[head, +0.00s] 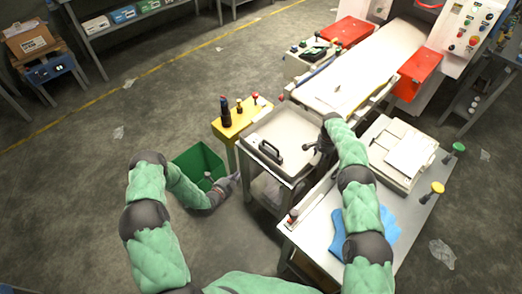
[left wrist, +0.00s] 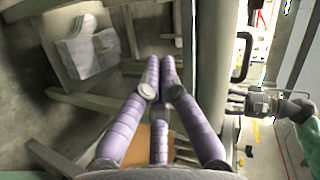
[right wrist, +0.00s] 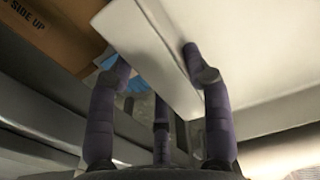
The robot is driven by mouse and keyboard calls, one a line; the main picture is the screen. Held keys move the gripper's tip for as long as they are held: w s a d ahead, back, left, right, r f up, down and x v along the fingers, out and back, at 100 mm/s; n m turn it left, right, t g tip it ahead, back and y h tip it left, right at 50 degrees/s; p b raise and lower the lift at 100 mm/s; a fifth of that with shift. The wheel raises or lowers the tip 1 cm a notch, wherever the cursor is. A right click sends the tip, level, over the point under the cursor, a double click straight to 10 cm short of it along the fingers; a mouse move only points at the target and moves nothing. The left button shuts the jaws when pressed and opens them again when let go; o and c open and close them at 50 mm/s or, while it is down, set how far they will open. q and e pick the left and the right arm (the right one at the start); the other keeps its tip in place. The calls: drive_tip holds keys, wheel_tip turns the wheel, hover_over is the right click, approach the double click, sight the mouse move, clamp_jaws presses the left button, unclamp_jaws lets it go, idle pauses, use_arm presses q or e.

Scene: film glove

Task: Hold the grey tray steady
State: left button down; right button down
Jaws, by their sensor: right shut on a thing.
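The grey tray (head: 292,128) lies level on a stand in the middle of the head view, with a black handle (head: 270,152) at its near left side. My right gripper (head: 316,148) is at the tray's right side. In the right wrist view its purple fingers (right wrist: 158,62) straddle the tray's pale wall (right wrist: 150,45) and are shut on it. My left gripper (head: 233,184) is low, left of the tray's stand. In the left wrist view its fingers (left wrist: 161,62) are closed together with nothing between them, and the handle (left wrist: 241,57) is apart to the right.
A green bin (head: 197,160) stands beside my left arm. A yellow stand (head: 238,122) with bottles is behind it. A white table (head: 318,222) with a blue cloth (head: 385,228) is at right. A pale conveyor (head: 372,62) lies beyond the tray. The floor at left is mostly clear.

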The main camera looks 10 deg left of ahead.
sight(263, 147)
use_arm(q)
drive_tip(key=s+a+f+n+g+y, duration=0.3)
drive_tip(key=s+a+f+n+g, duration=0.45)
drive_tip(key=f+n, duration=0.3)
drive_tip(key=s+d+f+n+g+h, duration=0.2)
drive_tip(key=s+d+n+g+h, duration=0.25)
drive_tip(key=s+d+n, duration=0.5)
drive_tip(key=w+d+r+n+t+h, duration=0.25)
drive_tip(key=r+n, duration=0.25)
drive_tip(key=n, duration=0.3)
drive_tip(key=w+d+r+n+t+h, duration=0.1)
drive_tip(key=w+d+r+n+h, duration=0.3)
drive_tip(key=r+n, duration=0.25)
drive_tip(key=w+a+r+n+t+y, duration=0.1)
drive_tip(key=w+a+r+n+t, duration=0.5)
drive_tip(key=w+r+n+t, duration=0.55)
drive_tip(key=shift+n+g, duration=0.6)
drive_tip(key=shift+g, duration=0.2)
drive_tip(key=x, duration=0.8)
drive_tip(key=f+x, duration=0.1)
drive_tip(key=x, duration=0.4)
drive_tip(key=shift+f, duration=0.1)
